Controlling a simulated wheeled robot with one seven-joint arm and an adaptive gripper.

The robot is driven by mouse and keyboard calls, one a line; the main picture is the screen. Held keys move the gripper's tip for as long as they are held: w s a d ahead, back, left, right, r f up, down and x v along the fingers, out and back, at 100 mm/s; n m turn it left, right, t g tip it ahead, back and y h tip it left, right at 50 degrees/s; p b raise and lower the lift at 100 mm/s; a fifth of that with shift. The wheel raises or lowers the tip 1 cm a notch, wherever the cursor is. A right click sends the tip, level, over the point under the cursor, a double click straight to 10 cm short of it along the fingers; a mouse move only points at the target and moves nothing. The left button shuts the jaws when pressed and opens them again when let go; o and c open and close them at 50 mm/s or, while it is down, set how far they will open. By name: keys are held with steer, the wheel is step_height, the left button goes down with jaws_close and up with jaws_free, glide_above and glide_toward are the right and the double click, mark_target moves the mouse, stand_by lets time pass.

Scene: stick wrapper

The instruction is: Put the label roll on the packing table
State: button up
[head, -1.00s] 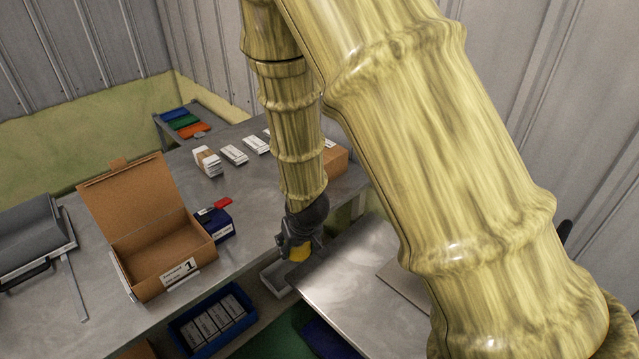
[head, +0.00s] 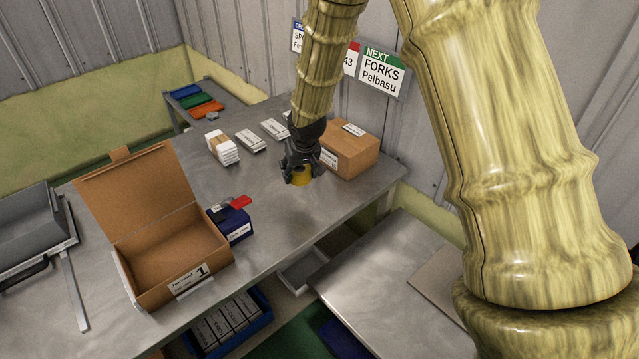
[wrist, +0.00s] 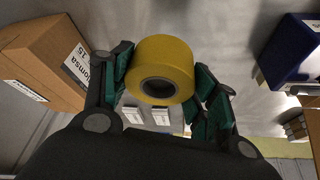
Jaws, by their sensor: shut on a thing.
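The label roll (wrist: 163,58) is a yellow roll with a dark hollow core. My gripper (wrist: 162,85) is shut on it, with a finger on each side in the wrist view. In the head view my gripper (head: 301,178) holds the yellow roll (head: 302,176) over the grey metal packing table (head: 275,228), in front of a closed carton. I cannot tell whether the roll touches the table top; it looks slightly above it.
A closed carton (head: 350,150) stands just behind the gripper. An open box marked 1 (head: 165,255) and a blue box (head: 233,225) are to the left. Several white packs (head: 250,141) lie farther back. A lower metal surface (head: 385,270) is at right. Bare table lies in front of the gripper.

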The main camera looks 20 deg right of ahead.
mark_target(305, 173)
steer(key=shift+w+d+f, duration=0.1)
steer(key=shift+w+d, duration=0.5)
steer(key=shift+w, duration=0.3)
steer(key=shift+f+p, duration=0.9)
steer(key=shift+f, duration=3.75)
steer(key=shift+f, duration=0.1)
steer(key=o, duration=1)
steer(key=shift+o, duration=0.2)
steer(key=shift+r, duration=0.2)
steer(key=shift+a+b+v, duration=0.2)
steer(key=shift+b+v, duration=1.05)
steer(key=shift+v, duration=4.7)
steer(key=shift+s+f, duration=0.1)
